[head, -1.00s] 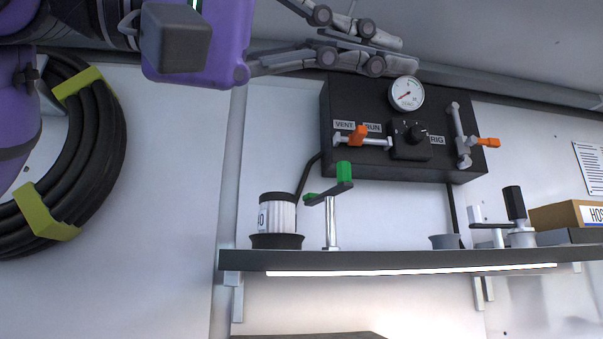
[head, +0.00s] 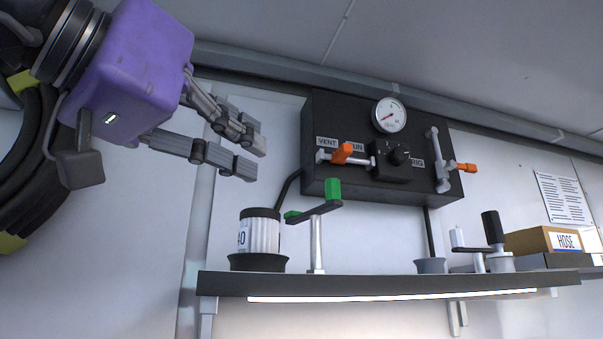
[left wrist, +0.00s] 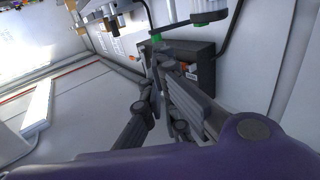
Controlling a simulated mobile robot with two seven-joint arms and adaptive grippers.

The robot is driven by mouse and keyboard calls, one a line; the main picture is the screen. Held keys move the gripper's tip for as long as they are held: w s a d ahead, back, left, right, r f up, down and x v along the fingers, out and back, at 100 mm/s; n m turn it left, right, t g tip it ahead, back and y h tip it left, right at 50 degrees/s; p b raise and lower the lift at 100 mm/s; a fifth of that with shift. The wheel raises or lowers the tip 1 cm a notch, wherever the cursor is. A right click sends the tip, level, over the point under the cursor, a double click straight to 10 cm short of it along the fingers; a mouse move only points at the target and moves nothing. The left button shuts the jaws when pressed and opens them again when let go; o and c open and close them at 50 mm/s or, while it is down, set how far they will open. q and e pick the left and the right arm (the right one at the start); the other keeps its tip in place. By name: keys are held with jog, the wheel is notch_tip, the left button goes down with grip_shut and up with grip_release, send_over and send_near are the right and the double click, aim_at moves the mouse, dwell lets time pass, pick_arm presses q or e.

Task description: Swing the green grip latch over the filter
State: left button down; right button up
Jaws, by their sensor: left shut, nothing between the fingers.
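The latch is a dark arm with an upright green grip (head: 333,190) at its right end and a smaller green piece at its left end. It sits on a bright post on the shelf. The white ribbed filter (head: 259,233) with a black cap stands in a dark cup just left of the post; the arm's left end is close beside it. My left gripper (head: 252,157) is shut and empty, up and left of the green grip, above the filter and apart from both. In the left wrist view its fingers (left wrist: 160,62) point toward the panel and latch. My right gripper is not in view.
A black panel (head: 345,197) with a gauge and orange-handled valves hangs behind, right of my gripper. The shelf (head: 390,284) also carries a second, black-gripped lever (head: 492,228), a grey cup (head: 430,266) and a hose box (head: 545,241).

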aim_at(328, 186)
pick_arm(q)
jog(key=x, duration=0.6)
jog(key=p+x, duration=0.1)
jog(key=x, duration=0.5)
jog(key=shift+w+d+r, duration=0.1)
jog(key=shift+w+d, duration=0.05)
jog(key=shift+d, duration=0.35)
jog(key=shift+w+d, duration=0.25)
jog(key=shift+w, duration=0.2)
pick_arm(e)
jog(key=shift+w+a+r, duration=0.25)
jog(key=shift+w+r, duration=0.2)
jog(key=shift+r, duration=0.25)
